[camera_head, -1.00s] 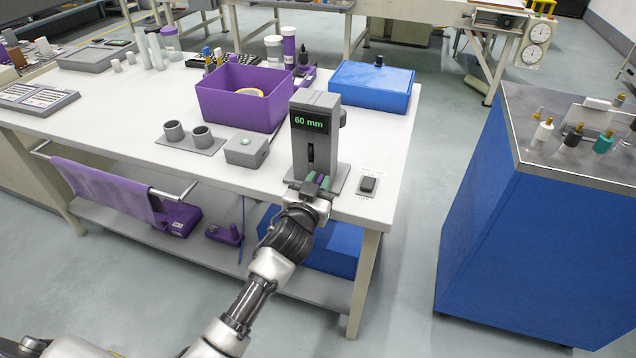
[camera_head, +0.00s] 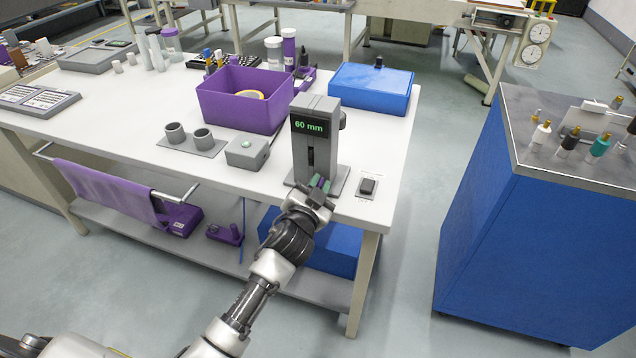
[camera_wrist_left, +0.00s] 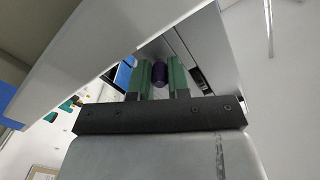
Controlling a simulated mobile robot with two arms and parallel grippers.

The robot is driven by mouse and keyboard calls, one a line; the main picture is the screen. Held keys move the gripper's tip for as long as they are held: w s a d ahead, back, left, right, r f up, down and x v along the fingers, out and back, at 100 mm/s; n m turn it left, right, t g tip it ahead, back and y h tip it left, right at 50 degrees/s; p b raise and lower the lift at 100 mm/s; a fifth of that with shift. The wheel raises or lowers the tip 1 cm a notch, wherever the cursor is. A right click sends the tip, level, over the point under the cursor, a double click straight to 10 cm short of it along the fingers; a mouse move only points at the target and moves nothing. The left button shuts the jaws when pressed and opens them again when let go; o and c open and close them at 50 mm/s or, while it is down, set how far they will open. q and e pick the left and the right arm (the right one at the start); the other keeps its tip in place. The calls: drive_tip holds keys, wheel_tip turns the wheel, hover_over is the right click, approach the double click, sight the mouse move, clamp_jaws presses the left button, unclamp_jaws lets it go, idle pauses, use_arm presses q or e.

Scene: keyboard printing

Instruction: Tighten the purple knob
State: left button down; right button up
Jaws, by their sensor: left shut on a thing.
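The purple knob (camera_wrist_left: 160,74) shows in the left wrist view as a small dark purple cylinder between two green finger pads. My left gripper (camera_head: 320,184) is shut on it at the low front of a grey device (camera_head: 318,135), whose display reads "60 mm". In the left wrist view the gripper (camera_wrist_left: 160,82) has a finger on each side of the knob. In the head view the fingers mostly hide the knob. My right gripper is not in view.
The device stands near the front edge of a white table (camera_head: 120,120). A black switch (camera_head: 368,186) is to its right, a grey button box (camera_head: 247,151) to its left. A purple bin (camera_head: 235,105) and a blue box (camera_head: 370,92) stand behind.

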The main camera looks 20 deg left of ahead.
use_arm(q)
drive_tip(key=m, duration=0.3)
drive_tip(key=shift+m+p, duration=0.4)
drive_tip(key=m+p, duration=0.1)
drive_tip(key=m, duration=0.3)
drive_tip(key=shift+m, duration=0.3)
drive_tip(key=m, duration=0.4)
drive_tip(key=shift+m+p, duration=0.3)
drive_tip(key=shift+p, duration=0.05)
drive_tip(key=m, duration=0.3)
drive_tip(key=shift+m+p, duration=0.3)
drive_tip(key=shift+p, duration=0.1)
drive_tip(key=m+p, duration=0.1)
drive_tip(key=m, duration=0.2)
drive_tip(key=shift+m, duration=0.3)
drive_tip(key=m+p, duration=0.1)
drive_tip(key=m, duration=0.3)
drive_tip(key=shift+m+p, duration=0.3)
drive_tip(key=shift+p, duration=0.1)
drive_tip(key=m+p, duration=0.2)
drive_tip(key=m, duration=0.3)
drive_tip(key=shift+s+f+m+p, duration=0.1)
drive_tip(key=shift+m+p, duration=0.4)
drive_tip(key=shift+m, duration=0.5)
